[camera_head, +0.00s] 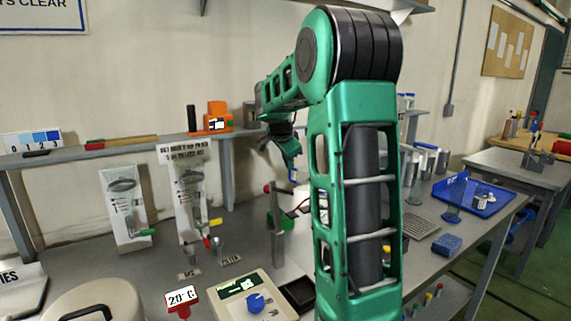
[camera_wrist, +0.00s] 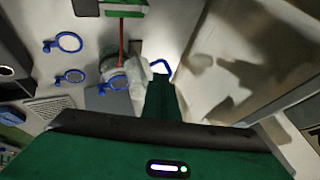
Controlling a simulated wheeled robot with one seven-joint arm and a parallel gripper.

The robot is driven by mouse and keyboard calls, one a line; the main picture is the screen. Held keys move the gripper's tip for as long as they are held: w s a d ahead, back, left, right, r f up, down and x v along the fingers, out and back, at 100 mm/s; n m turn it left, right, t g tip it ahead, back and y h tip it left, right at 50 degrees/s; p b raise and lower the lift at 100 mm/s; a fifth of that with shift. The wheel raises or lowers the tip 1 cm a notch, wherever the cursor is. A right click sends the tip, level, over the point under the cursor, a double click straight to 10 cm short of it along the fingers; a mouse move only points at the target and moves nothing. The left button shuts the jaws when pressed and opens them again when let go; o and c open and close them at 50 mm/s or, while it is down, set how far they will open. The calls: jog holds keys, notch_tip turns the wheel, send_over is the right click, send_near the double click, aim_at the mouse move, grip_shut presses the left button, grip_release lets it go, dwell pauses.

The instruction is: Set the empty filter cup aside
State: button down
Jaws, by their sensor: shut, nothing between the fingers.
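A small grey cup-like piece (camera_head: 217,245) stands on the bench by a label reading like "FILTER" (camera_head: 230,260); I cannot tell for sure that it is the filter cup or see inside it. My gripper (camera_head: 291,174) hangs above the bench at the back, well above and right of that piece, partly beside my arm. In the wrist view my gripper's green finger (camera_wrist: 160,97) shows shut and empty, near clear glassware (camera_wrist: 122,72) and a blue ring (camera_wrist: 160,67). No cup can be made out between the fingers.
A blue tray (camera_head: 488,198) is at right. My arm hides the bench middle.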

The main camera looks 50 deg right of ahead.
aim_at(300, 178)
jog(key=x, duration=0.6)
jog(key=shift+f, duration=0.2)
jog(key=shift+d, duration=0.2)
